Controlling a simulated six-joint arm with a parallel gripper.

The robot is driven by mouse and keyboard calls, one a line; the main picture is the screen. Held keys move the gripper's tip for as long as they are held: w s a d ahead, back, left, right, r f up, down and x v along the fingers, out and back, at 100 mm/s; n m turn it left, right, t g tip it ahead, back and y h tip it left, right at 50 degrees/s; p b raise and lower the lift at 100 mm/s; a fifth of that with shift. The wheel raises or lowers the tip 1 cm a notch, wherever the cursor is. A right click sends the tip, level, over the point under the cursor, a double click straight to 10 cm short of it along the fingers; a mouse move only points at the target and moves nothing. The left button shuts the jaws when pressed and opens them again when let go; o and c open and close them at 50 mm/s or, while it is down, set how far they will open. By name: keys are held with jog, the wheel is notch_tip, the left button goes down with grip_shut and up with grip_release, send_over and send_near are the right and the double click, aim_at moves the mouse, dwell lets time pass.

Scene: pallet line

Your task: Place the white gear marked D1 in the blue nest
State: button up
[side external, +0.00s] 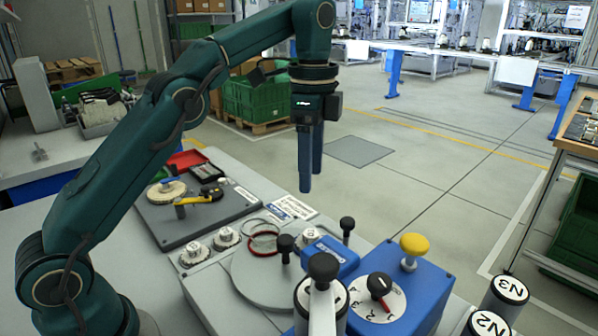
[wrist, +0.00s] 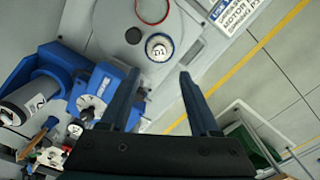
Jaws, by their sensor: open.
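A white round gear (wrist: 159,47) with a dark mark that looks like D1 lies on the grey round plate (wrist: 185,20) in the wrist view. A blue rim shows around the gear; I cannot tell whether this rim is the blue nest. In the side view a white gear (side external: 308,238) sits beside a blue block (side external: 331,258), partly behind a black knob. My gripper (side external: 311,188) is open and empty, pointing down above the plate area. In the wrist view my gripper (wrist: 159,75) has its fingertips to either side, just short of the gear.
A red ring (side external: 264,243) lies on the plate. Black knobs (side external: 347,225) and a yellow knob (side external: 413,245) rise nearby. White-topped cylinders (side external: 510,290) stand at right. A grey tray (side external: 222,217) holds tools.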

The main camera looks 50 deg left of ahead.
jog(key=s+r+n+t, duration=0.35)
jog(key=s+n, duration=0.25)
jog(key=s, duration=0.2)
jog(key=s+f+n+t, duration=0.2)
jog(key=s+f+n, duration=0.4)
jog(key=s, duration=0.5)
jog(key=shift+f, duration=0.7)
jog(key=shift+o, duration=0.4)
jog(key=shift+d, duration=0.1)
